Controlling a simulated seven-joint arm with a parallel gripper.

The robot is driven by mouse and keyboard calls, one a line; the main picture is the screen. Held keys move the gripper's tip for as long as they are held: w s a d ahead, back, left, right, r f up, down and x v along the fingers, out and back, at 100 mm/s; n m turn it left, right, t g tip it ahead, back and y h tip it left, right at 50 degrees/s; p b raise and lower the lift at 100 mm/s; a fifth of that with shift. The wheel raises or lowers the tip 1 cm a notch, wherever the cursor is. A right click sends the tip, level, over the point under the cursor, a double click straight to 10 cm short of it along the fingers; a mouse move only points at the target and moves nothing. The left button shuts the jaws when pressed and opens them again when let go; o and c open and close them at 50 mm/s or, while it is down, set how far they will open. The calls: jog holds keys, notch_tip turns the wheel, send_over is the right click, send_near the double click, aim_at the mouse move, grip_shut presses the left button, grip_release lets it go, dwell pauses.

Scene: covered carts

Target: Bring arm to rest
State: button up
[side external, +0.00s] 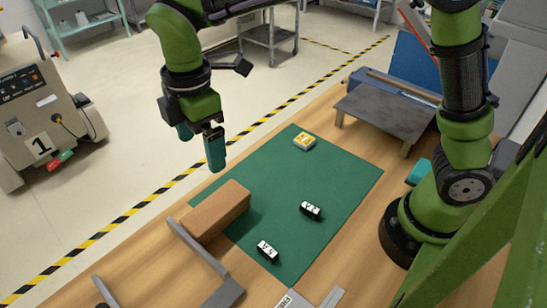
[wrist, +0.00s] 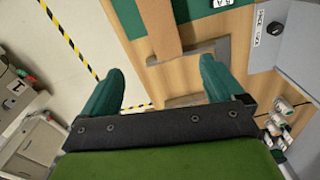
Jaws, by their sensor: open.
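My gripper (side external: 202,150) hangs in the air above the far left edge of the green mat (side external: 340,185) in the side view, clear of everything on the table. In the wrist view my gripper (wrist: 162,85) shows two teal fingers spread wide with nothing between them. A brown block (side external: 218,211) lies across the mat's left edge. Two small black carts with white marked tops, one nearer (side external: 267,251) and one farther (side external: 310,210), stand apart on the mat. A small yellow and white item (side external: 304,141) lies near the mat's far corner.
A grey low platform (side external: 385,115) stands at the back of the wooden table. A grey metal bracket (side external: 200,250) lies at the front left. A wheeled machine (side external: 40,120) stands on the floor beyond the black and yellow stripe. The air around the gripper is free.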

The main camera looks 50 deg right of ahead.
jog(key=s+d+r+m+t, duration=0.1)
jog(key=s+d+m+t, duration=0.1)
jog(key=s+d+m, duration=0.2)
jog(key=s+d+r+m+t+y, duration=0.1)
jog(key=s+d+m, duration=0.3)
jog(key=d+m, duration=0.6)
jog(key=s+d+r+m+t, duration=0.2)
jog(key=s+d+m+t, duration=0.2)
jog(key=d+m, duration=0.2)
jog(key=shift+s+d+m+y, duration=0.3)
jog(key=shift+d+m+y, duration=0.1)
jog(key=shift+d, duration=0.2)
